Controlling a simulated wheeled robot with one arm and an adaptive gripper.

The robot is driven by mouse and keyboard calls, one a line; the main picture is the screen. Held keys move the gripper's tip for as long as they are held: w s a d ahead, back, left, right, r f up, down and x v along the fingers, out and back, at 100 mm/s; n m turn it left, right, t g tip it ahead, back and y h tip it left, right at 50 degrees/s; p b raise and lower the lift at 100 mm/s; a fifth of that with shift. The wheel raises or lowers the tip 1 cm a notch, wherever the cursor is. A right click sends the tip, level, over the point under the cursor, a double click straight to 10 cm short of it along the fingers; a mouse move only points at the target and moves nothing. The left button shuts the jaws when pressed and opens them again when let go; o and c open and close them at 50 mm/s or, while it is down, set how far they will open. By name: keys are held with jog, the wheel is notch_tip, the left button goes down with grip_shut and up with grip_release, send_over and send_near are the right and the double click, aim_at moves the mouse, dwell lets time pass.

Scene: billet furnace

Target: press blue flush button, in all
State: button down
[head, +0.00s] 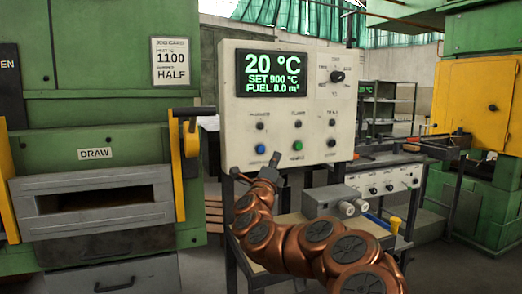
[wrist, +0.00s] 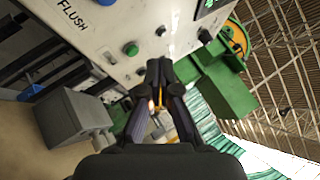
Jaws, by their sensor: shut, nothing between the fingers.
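The blue flush button (head: 260,149) is at the lower left of the cream control panel (head: 232,110). It also shows at the top edge of the wrist view (wrist: 104,2), near a label reading FLUSH. My gripper (head: 276,156) is shut and empty. In the head view its tips appear low in front of the panel, just right of the blue button and left of the green button (head: 297,146). In the wrist view my gripper (wrist: 158,66) points toward the panel. Whether it touches the panel cannot be told.
The panel screen (head: 272,74) reads 20 °C, SET 900 °C and FUEL 0.0. A black knob (head: 336,76) and a black button (head: 331,143) are on the panel's right. A grey box (head: 332,200) stands below. The green furnace (head: 95,100) is at left.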

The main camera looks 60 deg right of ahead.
aim_at(261, 149)
jog(key=shift+w+d+p, duration=0.7)
jog(key=shift+w+d, duration=0.05)
jog(key=shift+w, duration=0.4)
jog(key=shift+w+d+p, duration=0.65)
jog(key=shift+w+d, duration=0.1)
jog(key=shift+w, duration=0.45)
jog(key=shift+w+d+p, duration=0.7)
jog(key=shift+w+d, duration=0.05)
jog(key=shift+w, duration=0.4)
jog(key=shift+w+d, duration=0.1)
jog(key=shift+w, duration=0.05)
jog(key=shift+w+d+b, duration=0.15)
jog(key=shift+w+b, duration=0.05)
jog(key=shift+b, duration=0.15)
jog(key=shift+w+d, duration=0.2)
jog(key=shift+w, duration=0.15)
jog(key=shift+s+a+b, duration=0.1)
jog(key=shift+s+b, duration=0.1)
jog(key=shift+b, duration=0.2)
jog(key=shift+s+a+b, duration=0.35)
jog(key=shift+s+b, duration=0.15)
jog(key=shift+b, duration=0.05)
